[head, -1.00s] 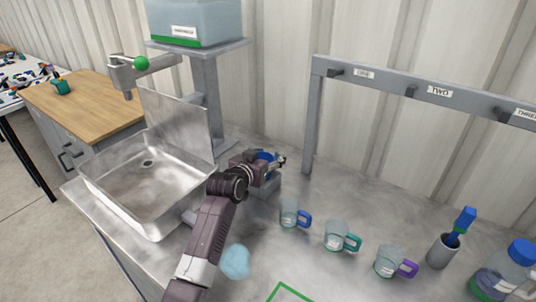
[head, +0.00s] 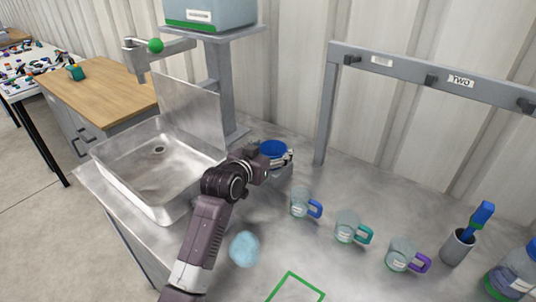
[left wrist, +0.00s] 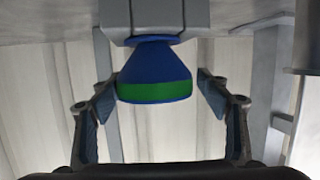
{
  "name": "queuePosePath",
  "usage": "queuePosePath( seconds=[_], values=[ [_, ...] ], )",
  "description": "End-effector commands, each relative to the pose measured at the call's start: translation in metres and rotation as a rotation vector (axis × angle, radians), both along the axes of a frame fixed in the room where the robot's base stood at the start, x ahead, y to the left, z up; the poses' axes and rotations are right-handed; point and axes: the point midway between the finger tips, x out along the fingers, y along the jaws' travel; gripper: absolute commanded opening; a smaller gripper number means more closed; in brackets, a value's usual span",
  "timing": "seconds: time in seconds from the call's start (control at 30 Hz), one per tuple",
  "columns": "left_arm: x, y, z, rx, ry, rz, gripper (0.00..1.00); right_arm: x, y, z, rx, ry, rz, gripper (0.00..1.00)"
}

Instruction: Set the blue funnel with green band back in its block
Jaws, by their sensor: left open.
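The blue funnel (head: 273,149) stands wide end up at its grey block (head: 283,171), beside the sink. In the left wrist view, which is upside down, the funnel (left wrist: 155,65) shows its green band, and its narrow end meets the block (left wrist: 172,17). My left gripper (head: 279,160) is at the funnel in the head view. In the left wrist view its two fingers (left wrist: 157,88) are spread, one on each side of the funnel, with gaps showing. The stem inside the block is hidden. My right gripper is not in view.
A metal sink (head: 150,175) is on the left, and a tank stand (head: 216,85) is behind. Mugs with blue (head: 300,204), teal (head: 348,229) and purple (head: 401,254) handles stand to the right. A light-blue blob (head: 244,249) lies near my arm. A grey rack (head: 410,68) stands behind.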

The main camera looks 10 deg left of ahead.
Motion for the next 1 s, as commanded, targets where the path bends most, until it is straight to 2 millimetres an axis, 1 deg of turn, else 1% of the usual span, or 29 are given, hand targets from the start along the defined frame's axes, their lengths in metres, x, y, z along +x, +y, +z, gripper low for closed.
queuePosePath(
  seconds=[0.03, 0.1, 0.23, 0.4, 0.67, 0.77, 0.87, 0.97, 1.0],
  values=[
    [-0.006, 0.001, 0.001, 0.0, 0.0, 0.0, 0.7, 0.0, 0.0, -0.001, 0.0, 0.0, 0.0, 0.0],
    [-0.013, 0.003, 0.003, 0.0, -0.001, 0.0, 0.7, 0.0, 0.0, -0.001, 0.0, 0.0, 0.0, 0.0],
    [-0.021, 0.005, 0.006, 0.0, 0.001, 0.0, 0.7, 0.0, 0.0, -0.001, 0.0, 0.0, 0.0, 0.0],
    [-0.025, 0.005, 0.007, 0.0, 0.0, 0.0, 0.7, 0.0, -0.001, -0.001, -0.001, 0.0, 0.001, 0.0],
    [-0.025, 0.005, 0.008, 0.0, 0.0, 0.0, 0.7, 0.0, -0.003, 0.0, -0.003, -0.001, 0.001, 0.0],
    [-0.025, 0.005, 0.015, 0.0, 0.0, 0.0, 0.7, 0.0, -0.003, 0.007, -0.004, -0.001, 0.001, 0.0],
    [-0.025, 0.005, 0.03, 0.0, 0.0, 0.0, 0.7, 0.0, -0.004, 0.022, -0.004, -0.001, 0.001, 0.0],
    [-0.025, 0.005, 0.054, 0.0, -0.001, 0.0, 0.7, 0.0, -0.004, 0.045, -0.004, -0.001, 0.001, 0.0],
    [-0.025, 0.005, 0.064, 0.0, 0.0, 0.0, 0.7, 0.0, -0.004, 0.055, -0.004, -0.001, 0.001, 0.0]
  ],
)
